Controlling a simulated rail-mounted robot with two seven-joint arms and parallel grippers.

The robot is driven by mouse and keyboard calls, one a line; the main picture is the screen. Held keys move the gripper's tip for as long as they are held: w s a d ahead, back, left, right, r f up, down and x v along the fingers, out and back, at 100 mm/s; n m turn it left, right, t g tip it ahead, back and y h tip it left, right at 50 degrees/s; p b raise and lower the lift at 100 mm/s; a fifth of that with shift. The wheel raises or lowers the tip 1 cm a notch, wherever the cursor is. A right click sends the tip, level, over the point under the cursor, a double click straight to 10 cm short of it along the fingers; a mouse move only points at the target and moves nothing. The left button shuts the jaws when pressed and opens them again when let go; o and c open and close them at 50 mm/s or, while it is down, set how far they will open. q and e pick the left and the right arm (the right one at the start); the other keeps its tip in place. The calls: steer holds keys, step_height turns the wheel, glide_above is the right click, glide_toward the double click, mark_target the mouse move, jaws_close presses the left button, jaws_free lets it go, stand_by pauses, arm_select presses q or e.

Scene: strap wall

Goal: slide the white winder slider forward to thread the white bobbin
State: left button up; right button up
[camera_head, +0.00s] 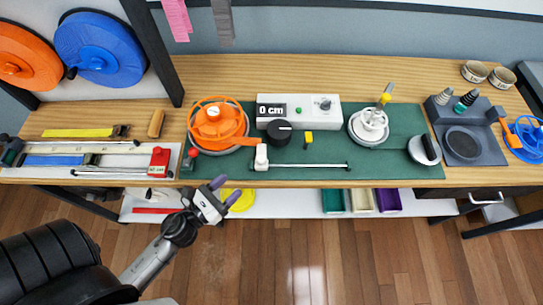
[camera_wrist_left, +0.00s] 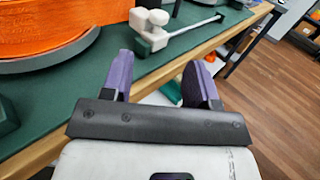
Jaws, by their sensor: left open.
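The white winder slider (camera_head: 261,158) is a white knob on a block at the left end of a thin metal rail (camera_head: 310,166) near the front of the green mat. It also shows in the left wrist view (camera_wrist_left: 150,38), ahead of the fingers. The white bobbin (camera_head: 370,125) stands upright on a grey-white round base at the right of the mat, with a yellow-tipped piece above it. My left gripper (camera_head: 226,190) is open and empty, in front of the table edge, left of the slider and apart from it. Its purple fingers (camera_wrist_left: 163,78) show in the left wrist view.
An orange reel (camera_head: 215,122) sits left of the slider, with a red-knobbed lever (camera_head: 193,153) beside it. A white control box (camera_head: 298,109) with a black knob (camera_head: 279,131) stands behind the rail. The table's front edge (camera_head: 300,184) lies close to my gripper.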

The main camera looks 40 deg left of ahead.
mark_target(257, 162)
arm_select(q)
steer(key=w, duration=0.4)
steer(key=w+p, duration=0.1)
steer(key=w, duration=0.3)
steer(key=w+d+p, duration=0.1)
steer(key=w, duration=0.2)
steer(key=shift+w, duration=0.95)
steer(key=shift+c, duration=0.4)
jaws_close()
